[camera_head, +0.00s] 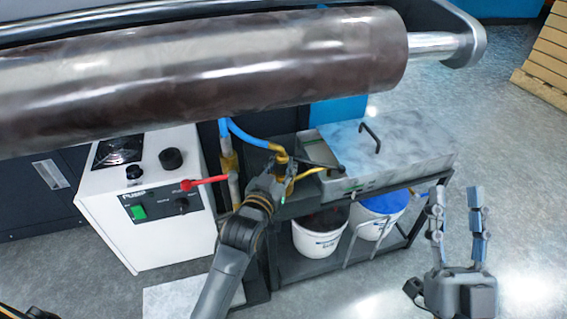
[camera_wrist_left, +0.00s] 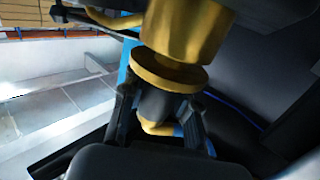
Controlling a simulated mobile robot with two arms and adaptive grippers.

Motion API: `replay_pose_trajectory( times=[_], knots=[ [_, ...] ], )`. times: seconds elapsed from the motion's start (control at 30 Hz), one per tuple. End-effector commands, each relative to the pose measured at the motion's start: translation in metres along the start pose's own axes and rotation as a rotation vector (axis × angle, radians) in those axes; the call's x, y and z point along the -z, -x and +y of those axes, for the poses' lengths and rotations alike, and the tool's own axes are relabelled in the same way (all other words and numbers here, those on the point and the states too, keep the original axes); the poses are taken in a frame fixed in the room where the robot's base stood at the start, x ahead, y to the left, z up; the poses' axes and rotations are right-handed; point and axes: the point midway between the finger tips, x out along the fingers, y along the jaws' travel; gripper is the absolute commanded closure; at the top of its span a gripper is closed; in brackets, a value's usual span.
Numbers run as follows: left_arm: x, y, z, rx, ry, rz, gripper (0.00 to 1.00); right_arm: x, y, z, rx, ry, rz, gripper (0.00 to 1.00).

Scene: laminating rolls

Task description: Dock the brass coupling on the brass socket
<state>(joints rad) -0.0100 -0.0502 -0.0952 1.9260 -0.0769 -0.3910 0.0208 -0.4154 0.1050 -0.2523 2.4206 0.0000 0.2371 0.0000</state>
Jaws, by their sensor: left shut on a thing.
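My left gripper (camera_head: 280,172) is shut on the brass coupling (camera_head: 279,155), at the end of a blue hose, beside the bench's left end. In the left wrist view, the fingers (camera_wrist_left: 160,112) close around a dark and brass piece. A brass body with a wide round collar (camera_wrist_left: 168,74) stands just beyond them. I cannot tell where the coupling ends and the brass socket begins, or whether they touch. Another brass fitting (camera_head: 307,173) shows right of the gripper. My right gripper (camera_head: 456,196) is open and empty, over the floor at the right.
A white pump cabinet (camera_head: 150,225) stands left, near a red lever (camera_head: 205,181). A metal tray with a lid (camera_head: 395,140) tops the dark bench. White buckets (camera_head: 318,238) stand on its lower shelf. A large dark roll (camera_head: 200,70) spans the top.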

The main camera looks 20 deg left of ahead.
Motion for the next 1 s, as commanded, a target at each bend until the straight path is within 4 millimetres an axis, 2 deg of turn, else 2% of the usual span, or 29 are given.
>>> replay_pose_trajectory(
  times=[0.4, 1.0],
  knots=[
    [0.000, 0.000, 0.000, 0.000, 0.000, 0.002, 1.00, 0.001, 0.001, 0.000, 0.000, 0.001, 0.006, 0.60],
    [-0.007, 0.000, 0.000, 0.000, 0.000, 0.002, 1.00, 0.017, -0.001, -0.001, 0.005, 0.000, 0.091, 0.60]
  ],
)
